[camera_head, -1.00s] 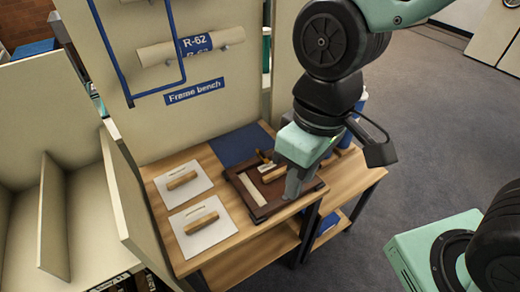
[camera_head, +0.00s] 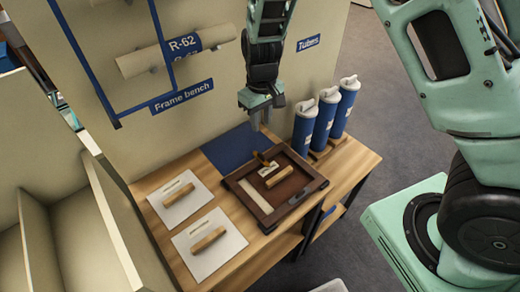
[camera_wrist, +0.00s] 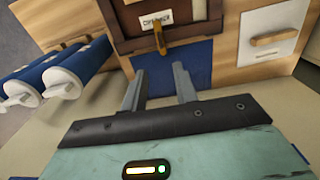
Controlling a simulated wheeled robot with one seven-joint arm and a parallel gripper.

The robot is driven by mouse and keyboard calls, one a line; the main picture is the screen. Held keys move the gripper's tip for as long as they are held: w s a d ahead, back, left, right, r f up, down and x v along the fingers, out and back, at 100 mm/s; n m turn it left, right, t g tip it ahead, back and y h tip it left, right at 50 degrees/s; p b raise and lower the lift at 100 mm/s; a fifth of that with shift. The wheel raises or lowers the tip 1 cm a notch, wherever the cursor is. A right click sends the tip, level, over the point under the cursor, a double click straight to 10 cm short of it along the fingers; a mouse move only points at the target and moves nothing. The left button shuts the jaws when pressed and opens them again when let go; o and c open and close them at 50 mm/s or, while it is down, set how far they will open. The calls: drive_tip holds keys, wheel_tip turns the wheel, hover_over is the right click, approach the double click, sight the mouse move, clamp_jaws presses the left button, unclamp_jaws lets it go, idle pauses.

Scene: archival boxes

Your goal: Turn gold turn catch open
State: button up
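The gold turn catch (camera_head: 262,158) is at the far edge of a dark wooden frame (camera_head: 265,216) lying on the bench. In the wrist view the catch (camera_wrist: 160,38) points down the picture, across the frame's edge (camera_wrist: 198,42). My gripper (camera_head: 261,126) hangs above and behind that edge, fingers down, apart from the catch. In the wrist view my gripper (camera_wrist: 159,70) is open and empty, its two fingers spread below the catch, over the blue mat. The catch's pivot is too small to make out clearly.
A wooden block (camera_head: 279,176) and a pale strip (camera_head: 254,197) lie inside the frame. A blue mat (camera_head: 230,150) is behind it. White boards with wooden handles (camera_head: 209,245) lie left. Blue tubes (camera_head: 325,118) stand right. A blue rail (camera_head: 163,43) and roll (camera_head: 150,58) hang at the back panel.

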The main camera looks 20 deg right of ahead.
sight(261, 154)
wheel_tip(261, 154, down, 13)
drive_tip(key=shift+f+p, duration=0.2)
drive_tip(key=shift+p, duration=0.75)
clamp_jaws()
